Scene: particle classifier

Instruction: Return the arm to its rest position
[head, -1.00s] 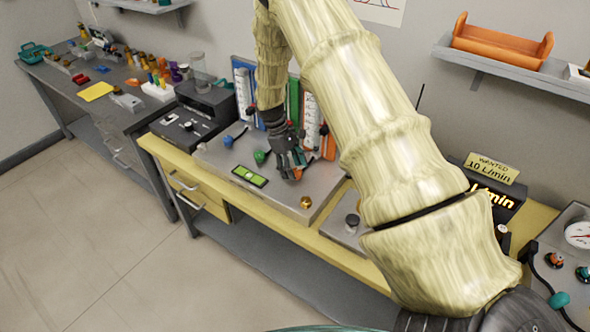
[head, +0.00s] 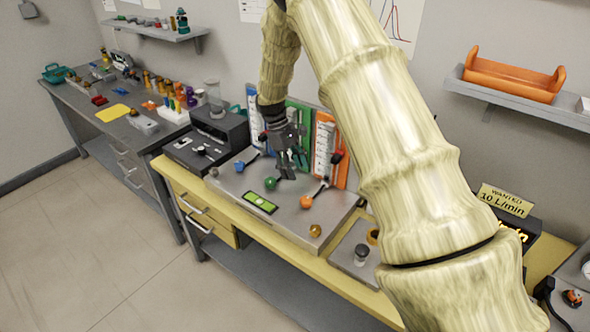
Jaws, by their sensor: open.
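My gripper (head: 290,168) hangs at the end of my cream, bamboo-like arm, just above the metal panel of the flow console (head: 290,222) on the yellow bench. Its fingers point down and are open, with nothing seen between them. The green knob (head: 270,183) is just left of and below the fingers, and the orange knob (head: 306,201) is to the right and nearer. Both knobs look apart from the fingers. The blue-marked (head: 252,110), green and orange-marked (head: 325,145) gauge boards stand behind the gripper, which partly covers them.
A black box (head: 218,130) stands left of the console. A side bench (head: 75,100) with small coloured parts is further left. A shelf with an orange tray (head: 513,75) is on the right wall. A "WANTED 10 L/min" sign (head: 506,200) stands behind my arm. The floor in front is clear.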

